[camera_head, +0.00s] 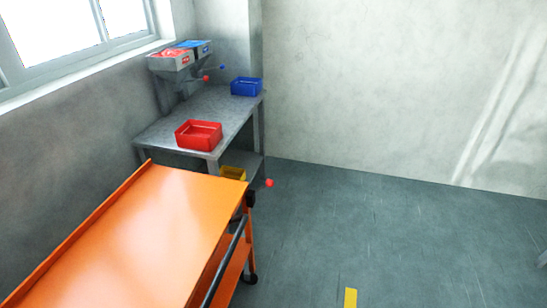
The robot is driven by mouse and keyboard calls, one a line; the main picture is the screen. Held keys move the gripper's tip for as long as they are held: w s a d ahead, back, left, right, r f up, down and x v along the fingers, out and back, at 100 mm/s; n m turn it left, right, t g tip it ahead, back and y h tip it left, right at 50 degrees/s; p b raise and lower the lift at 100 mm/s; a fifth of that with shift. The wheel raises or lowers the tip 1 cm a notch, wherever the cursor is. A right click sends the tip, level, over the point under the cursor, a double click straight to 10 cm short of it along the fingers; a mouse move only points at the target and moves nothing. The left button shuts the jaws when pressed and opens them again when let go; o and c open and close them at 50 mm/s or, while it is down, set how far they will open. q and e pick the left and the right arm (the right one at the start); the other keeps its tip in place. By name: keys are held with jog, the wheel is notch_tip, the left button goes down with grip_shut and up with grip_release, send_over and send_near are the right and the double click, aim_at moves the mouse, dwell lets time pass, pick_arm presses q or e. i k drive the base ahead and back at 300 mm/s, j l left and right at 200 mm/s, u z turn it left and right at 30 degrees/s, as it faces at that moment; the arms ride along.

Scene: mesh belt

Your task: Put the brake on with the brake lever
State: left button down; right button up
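A red ball knob (270,183) shows just beyond the far right corner of the orange cart (130,235), and it looks like the end of a lever. Its arm is thin and mostly hidden, so I cannot tell what it is fixed to or how it is set. The cart has a dark handle bar (228,262) along its right side and a black wheel (250,279) below. Neither of my grippers is in view.
A grey table (225,105) behind the cart holds a red bin (198,135) and a blue bin (246,86). A two-part dispenser (176,62) has red and blue knobs. A yellow bin (233,173) sits lower.

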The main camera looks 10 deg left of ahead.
aim_at(269, 183)
jog(key=i+l, duration=0.1)
jog(key=i, duration=0.65)
jog(key=i+l+z, duration=0.1)
jog(key=i, duration=0.65)
